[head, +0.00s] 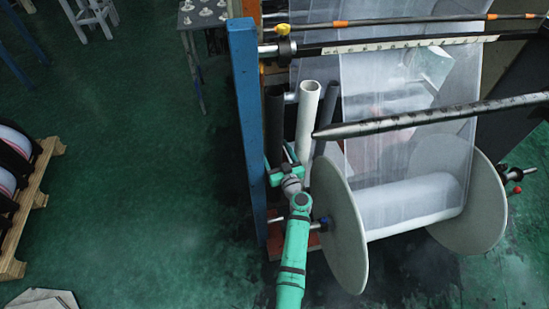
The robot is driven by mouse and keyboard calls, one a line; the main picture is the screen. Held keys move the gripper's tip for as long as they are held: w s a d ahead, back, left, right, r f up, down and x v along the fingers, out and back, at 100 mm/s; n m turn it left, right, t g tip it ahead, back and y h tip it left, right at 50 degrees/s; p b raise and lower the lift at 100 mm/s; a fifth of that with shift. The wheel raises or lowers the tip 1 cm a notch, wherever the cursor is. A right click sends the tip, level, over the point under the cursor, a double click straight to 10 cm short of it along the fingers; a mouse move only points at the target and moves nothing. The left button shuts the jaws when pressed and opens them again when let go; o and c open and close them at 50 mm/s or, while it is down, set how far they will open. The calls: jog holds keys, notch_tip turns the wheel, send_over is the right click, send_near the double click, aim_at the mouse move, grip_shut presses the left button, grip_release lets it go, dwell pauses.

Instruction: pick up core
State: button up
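A pale, hollow tube, which looks like a core (306,125), stands nearly upright beside the blue post, its open end up. A dark tube (275,125) stands to its left and a dark grey tube (328,110) to its right. I cannot tell for certain which tube is the core. My green arm reaches up from the bottom of the picture. My gripper (287,158) is small and partly hidden near the lower part of the pale and dark tubes. I cannot tell whether it touches either one, or how its fingers stand.
A blue post (247,130) rises just left of the tubes. A large film reel with a round flange (341,230) stands close to the right of my arm. A metal roller (430,115) crosses above it. A wooden pallet (32,200) lies at left. Green floor between is clear.

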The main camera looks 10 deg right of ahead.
jog(key=shift+r, duration=0.1)
grip_shut()
